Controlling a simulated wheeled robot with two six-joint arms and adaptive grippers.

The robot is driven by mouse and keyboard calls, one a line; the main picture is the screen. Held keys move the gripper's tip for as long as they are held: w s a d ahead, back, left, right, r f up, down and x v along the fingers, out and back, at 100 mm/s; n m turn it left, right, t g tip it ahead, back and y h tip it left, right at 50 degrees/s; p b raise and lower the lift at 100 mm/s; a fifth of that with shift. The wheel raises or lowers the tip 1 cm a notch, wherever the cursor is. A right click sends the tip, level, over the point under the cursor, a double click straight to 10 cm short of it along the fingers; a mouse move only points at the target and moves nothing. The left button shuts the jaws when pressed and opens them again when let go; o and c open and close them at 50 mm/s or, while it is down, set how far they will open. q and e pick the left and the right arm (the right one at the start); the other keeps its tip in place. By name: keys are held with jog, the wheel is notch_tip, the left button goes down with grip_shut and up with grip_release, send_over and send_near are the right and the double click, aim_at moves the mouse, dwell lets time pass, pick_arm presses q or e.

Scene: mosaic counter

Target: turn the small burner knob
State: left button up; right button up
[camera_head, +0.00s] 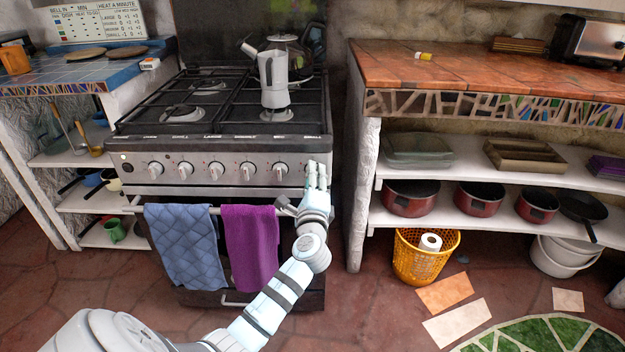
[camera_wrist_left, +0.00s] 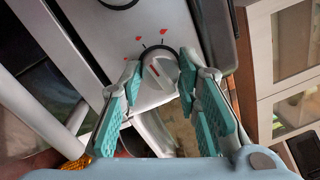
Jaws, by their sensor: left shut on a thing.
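The stove's front panel carries a row of round silver burner knobs (camera_head: 216,171). My left gripper (camera_head: 316,170) is at the right end of this row, in front of the panel, and hides the knob there in the head view. In the left wrist view, a silver knob (camera_wrist_left: 160,70) with red marks beside it sits between the two teal-padded fingers of my left gripper (camera_wrist_left: 160,84). The fingers are shut on this knob, one on each side. Part of another knob (camera_wrist_left: 118,3) shows at the top edge. My right gripper is not in view.
A moka pot (camera_head: 273,84) and a kettle stand on the stove. A blue towel (camera_head: 186,245) and a purple towel (camera_head: 250,243) hang from the oven handle, left of my arm. A tiled counter (camera_head: 480,75) with shelves of pans stands to the right.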

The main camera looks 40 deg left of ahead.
pick_arm(q)
jog(key=shift+f, duration=0.15)
jog(key=o, duration=1.2)
jog(key=shift+c, duration=0.2)
jog(key=r+v, duration=0.1)
jog(key=v, duration=1.1)
jog(key=shift+f, duration=0.4)
jog(key=shift+c, duration=0.4)
grip_shut()
jog(key=shift+f, duration=0.1)
